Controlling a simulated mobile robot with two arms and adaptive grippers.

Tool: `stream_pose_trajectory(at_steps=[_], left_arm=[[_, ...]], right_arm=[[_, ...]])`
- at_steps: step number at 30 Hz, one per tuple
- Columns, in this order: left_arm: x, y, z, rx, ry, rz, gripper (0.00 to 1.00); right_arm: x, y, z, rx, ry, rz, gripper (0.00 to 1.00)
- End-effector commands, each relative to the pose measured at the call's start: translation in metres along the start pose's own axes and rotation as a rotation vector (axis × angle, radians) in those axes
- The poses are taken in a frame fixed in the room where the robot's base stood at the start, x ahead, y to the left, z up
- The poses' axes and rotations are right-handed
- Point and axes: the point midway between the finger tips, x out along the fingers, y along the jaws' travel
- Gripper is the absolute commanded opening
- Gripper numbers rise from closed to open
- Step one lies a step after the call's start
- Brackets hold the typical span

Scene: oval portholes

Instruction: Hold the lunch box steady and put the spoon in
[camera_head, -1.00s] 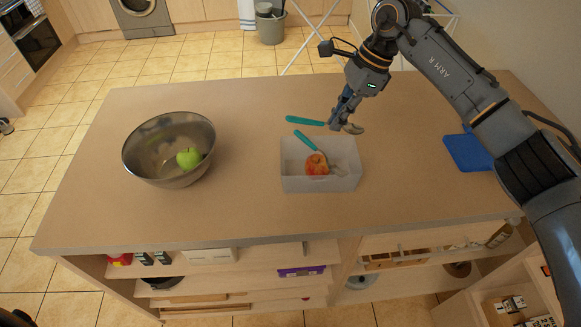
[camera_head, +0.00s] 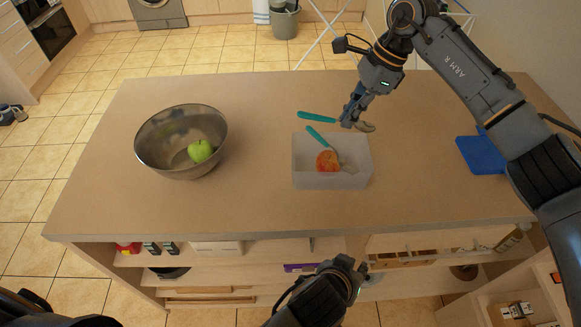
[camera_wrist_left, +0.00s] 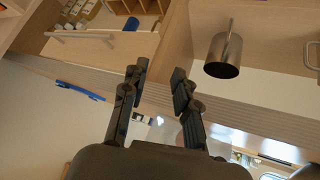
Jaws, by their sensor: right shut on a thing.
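The lunch box (camera_head: 308,181) is a translucent white open box on the counter, right of the middle. Inside are a red apple (camera_head: 326,161) and a utensil with a teal handle (camera_head: 321,137) leaning on the rear wall. My right gripper (camera_head: 352,124) is shut on the spoon (camera_head: 316,117), just behind and above the box's back edge. The spoon's teal handle points left and its metal bowl sticks out to the right. My left gripper (camera_head: 364,276) is low in front of the counter, apart from the box. In the left wrist view its fingers (camera_wrist_left: 158,72) are spread and empty.
A metal bowl (camera_head: 158,151) with a green apple (camera_head: 201,151) stands on the counter's left. A blue item (camera_head: 480,155) lies at the right. Open shelves (camera_head: 215,280) are under the front edge. The counter between bowl and box is clear.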

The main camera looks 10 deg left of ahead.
Motion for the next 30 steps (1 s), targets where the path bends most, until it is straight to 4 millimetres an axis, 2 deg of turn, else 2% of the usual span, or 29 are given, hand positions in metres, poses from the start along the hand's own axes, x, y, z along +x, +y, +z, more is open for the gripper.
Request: stream_pose_trajectory(at_steps=[1, 3, 6, 9, 12, 15, 21, 26, 30], left_arm=[[-0.007, -0.019, -0.030, 0.011, 0.075, -0.015, 0.29], [-0.016, -0.040, -0.065, 0.038, 0.167, -0.031, 0.29], [-0.031, -0.070, -0.114, 0.085, 0.296, -0.073, 0.29], [-0.046, -0.103, -0.151, 0.078, 0.403, -0.162, 0.29], [-0.053, -0.130, -0.159, -0.049, 0.446, -0.278, 0.29], [-0.060, -0.150, -0.162, -0.139, 0.473, -0.361, 0.29], [-0.065, -0.168, -0.163, -0.215, 0.499, -0.437, 0.29], [-0.053, -0.177, -0.170, -0.217, 0.502, -0.444, 0.29], [-0.032, -0.189, -0.180, -0.215, 0.500, -0.444, 0.29]], right_arm=[[0.000, 0.000, 0.000, 0.000, 0.000, 0.000, 0.00], [0.000, 0.000, 0.000, 0.000, 0.000, 0.000, 0.00], [0.000, 0.000, 0.000, 0.000, 0.000, 0.000, 0.00], [0.000, 0.000, 0.000, 0.000, 0.000, 0.000, 0.00], [0.000, 0.000, 0.000, 0.000, 0.000, 0.000, 0.00], [0.000, 0.000, 0.000, 0.000, 0.000, 0.000, 0.00], [0.000, 0.000, 0.000, 0.000, 0.000, 0.000, 0.00], [0.000, 0.000, 0.000, 0.000, 0.000, 0.000, 0.00], [0.000, 0.000, 0.000, 0.000, 0.000, 0.000, 0.00]])
